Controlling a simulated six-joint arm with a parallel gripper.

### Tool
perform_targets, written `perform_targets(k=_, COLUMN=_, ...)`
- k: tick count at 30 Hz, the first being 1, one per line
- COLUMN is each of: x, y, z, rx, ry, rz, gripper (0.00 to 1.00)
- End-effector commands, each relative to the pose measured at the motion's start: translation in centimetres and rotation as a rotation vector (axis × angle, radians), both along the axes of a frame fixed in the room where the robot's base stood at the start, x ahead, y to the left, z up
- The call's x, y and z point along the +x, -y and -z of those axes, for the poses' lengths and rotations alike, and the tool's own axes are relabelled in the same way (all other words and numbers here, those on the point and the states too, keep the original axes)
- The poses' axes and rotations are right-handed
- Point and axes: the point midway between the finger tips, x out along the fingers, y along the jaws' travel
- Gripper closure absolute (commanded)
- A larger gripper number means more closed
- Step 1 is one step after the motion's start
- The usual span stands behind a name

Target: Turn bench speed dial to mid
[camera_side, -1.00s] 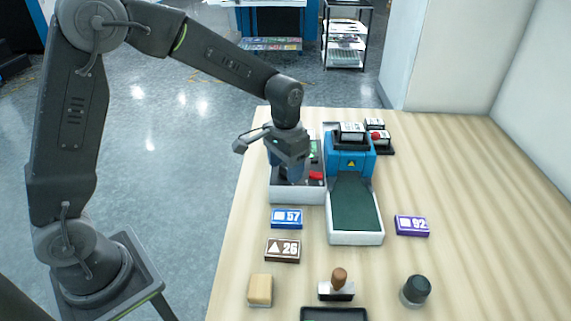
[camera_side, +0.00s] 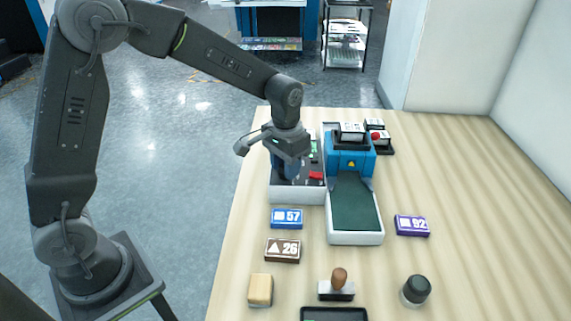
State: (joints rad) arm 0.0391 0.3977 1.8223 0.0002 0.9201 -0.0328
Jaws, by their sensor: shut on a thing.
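The bench control box (camera_side: 298,196) is a light grey box with a dark top panel on the wooden table. A red control (camera_side: 316,175) and a green spot show on the panel's right part. My gripper (camera_side: 287,176) points down over the left part of the panel. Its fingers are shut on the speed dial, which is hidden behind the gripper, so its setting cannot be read.
A blue laminating machine (camera_side: 350,163) with a green-topped feed bed (camera_side: 354,205) stands just right of the box. In front lie a blue tag (camera_side: 287,218), a brown tag (camera_side: 282,250), a purple tag (camera_side: 412,226), a wooden block (camera_side: 260,290), a stamp (camera_side: 338,285) and a dark-capped jar (camera_side: 415,290). The table's right side is clear.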

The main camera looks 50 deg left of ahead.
Motion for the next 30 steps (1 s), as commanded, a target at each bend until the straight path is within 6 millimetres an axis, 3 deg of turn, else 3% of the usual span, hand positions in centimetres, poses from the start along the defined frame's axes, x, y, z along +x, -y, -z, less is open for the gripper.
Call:
perform_targets(k=21, x=-0.05, y=-0.06, z=-0.03, rx=-0.001, ry=-0.003, rz=-0.585, gripper=0.88)
perform_targets(k=30, x=-0.07, y=-0.07, z=-0.03, rx=-0.001, ry=-0.003, rz=-0.739, gripper=0.88)
